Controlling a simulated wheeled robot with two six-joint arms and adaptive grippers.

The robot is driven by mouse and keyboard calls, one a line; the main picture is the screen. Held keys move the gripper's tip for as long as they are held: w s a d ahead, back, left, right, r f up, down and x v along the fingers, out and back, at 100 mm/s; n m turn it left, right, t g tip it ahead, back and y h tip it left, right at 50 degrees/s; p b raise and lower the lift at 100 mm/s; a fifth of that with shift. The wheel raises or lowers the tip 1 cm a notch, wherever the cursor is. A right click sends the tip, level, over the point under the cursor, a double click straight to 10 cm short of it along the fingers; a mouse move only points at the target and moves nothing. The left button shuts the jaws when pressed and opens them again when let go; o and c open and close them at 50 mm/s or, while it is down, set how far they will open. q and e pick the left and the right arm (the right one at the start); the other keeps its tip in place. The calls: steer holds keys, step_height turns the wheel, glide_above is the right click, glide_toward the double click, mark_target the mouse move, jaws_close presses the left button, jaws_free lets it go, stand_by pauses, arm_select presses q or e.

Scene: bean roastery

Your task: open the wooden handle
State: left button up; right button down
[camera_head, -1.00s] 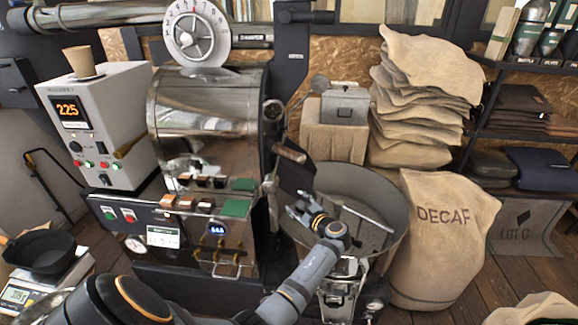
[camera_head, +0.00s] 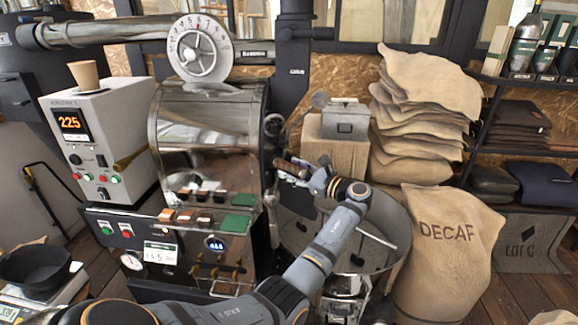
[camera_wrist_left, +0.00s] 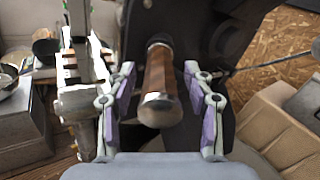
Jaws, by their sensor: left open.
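The wooden handle (camera_wrist_left: 159,82) is a brown cylinder with a bright metal end cap, and it points toward the camera in the left wrist view. My left gripper (camera_wrist_left: 160,100) is open, with one finger on each side of the handle and a visible gap to both. In the head view the left gripper (camera_head: 300,174) is at the handle and partly covers it. My right gripper is not in view.
A round cooling tray (camera_head: 385,215) lies below my left arm. A DECAF sack (camera_head: 445,240) stands right of it, with stacked sacks (camera_head: 420,115) behind. A grey control box (camera_head: 100,135) with a 225 display stands at left.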

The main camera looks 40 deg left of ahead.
arm_select(q)
steer(key=shift+a, duration=0.75)
jaws_close()
